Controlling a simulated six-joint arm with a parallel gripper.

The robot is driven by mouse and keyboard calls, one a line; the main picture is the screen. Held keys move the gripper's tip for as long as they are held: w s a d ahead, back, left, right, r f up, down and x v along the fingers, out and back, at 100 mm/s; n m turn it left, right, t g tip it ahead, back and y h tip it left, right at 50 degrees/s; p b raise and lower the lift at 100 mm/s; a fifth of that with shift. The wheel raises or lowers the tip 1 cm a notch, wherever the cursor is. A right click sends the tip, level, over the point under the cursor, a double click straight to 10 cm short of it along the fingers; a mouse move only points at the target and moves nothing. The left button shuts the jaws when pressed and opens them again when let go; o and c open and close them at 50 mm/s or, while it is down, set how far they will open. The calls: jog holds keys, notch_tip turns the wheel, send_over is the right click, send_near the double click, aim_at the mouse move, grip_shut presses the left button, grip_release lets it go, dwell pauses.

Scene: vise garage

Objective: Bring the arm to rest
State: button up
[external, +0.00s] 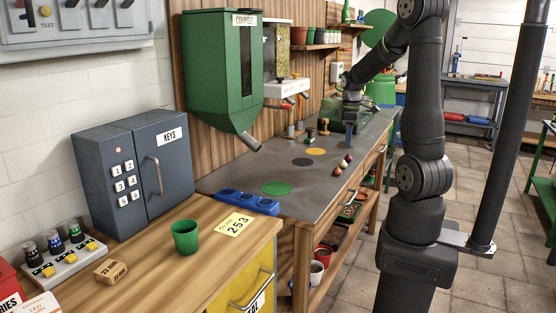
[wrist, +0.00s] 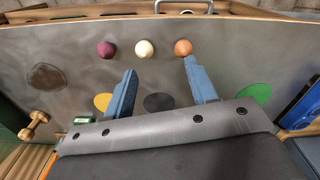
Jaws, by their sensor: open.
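My gripper (external: 348,130) hangs over the far part of the grey bench top (external: 228,180) in the external view, with the arm bent down toward it. In the wrist view its two blue fingers (wrist: 160,68) are apart with nothing between them. Beyond the fingertips, a purple ball (wrist: 105,49), a cream ball (wrist: 144,48) and an orange ball (wrist: 183,47) lie in a row on the bench. The same row shows near the bench's front edge in the external view. My gripper touches none of them.
Yellow (external: 315,151), dark (external: 302,162) and green (external: 276,188) discs mark the bench. A wooden dumbbell-shaped piece (wrist: 33,125) stands at the left in the wrist view. A blue tray (external: 247,202), green cup (external: 185,237) and green compost hopper (external: 222,75) are nearer the external camera.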

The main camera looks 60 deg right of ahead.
jog(key=w+a+n, duration=0.4)
jog(key=w+a, duration=0.3)
jog(key=a, duration=0.6)
jog(key=w+a+n, duration=0.4)
jog(key=w+a, duration=0.4)
jog(key=a, duration=0.5)
jog(key=shift+a, duration=0.4)
